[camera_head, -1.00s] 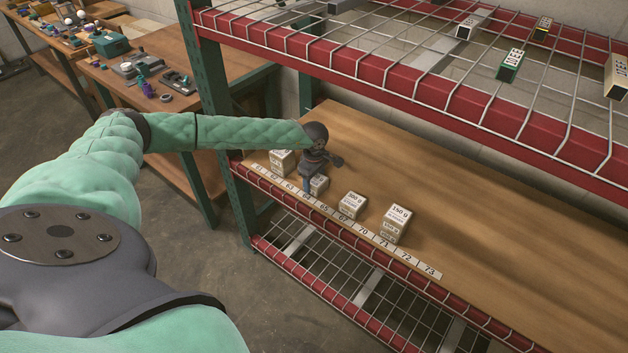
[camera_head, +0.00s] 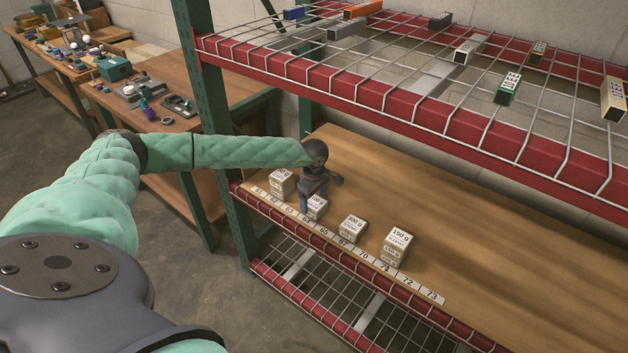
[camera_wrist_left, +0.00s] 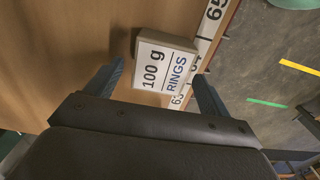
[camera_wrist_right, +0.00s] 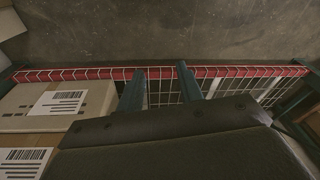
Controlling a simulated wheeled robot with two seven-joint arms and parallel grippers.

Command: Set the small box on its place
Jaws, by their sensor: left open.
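The small box (camera_wrist_left: 165,62), pale with a white label reading "100 g RINGS", sits on the wooden shelf just behind the number strip, by label 64. In the head view the small box (camera_head: 318,206) is partly hidden by my left gripper (camera_head: 310,200). My left gripper is open, and in the left wrist view its fingers (camera_wrist_left: 158,74) stand apart near the two sides of the box, with visible gaps. Whether any finger touches it I cannot tell. My right gripper (camera_wrist_right: 160,72) is open and empty in the right wrist view, away from this box.
Other pale boxes stand along the number strip (camera_head: 350,262): one at the left (camera_head: 282,182), a 300 g box (camera_head: 353,228) and a 150 g stack (camera_head: 396,245). A red-edged wire shelf (camera_head: 400,100) hangs above. The wooden shelf behind is clear.

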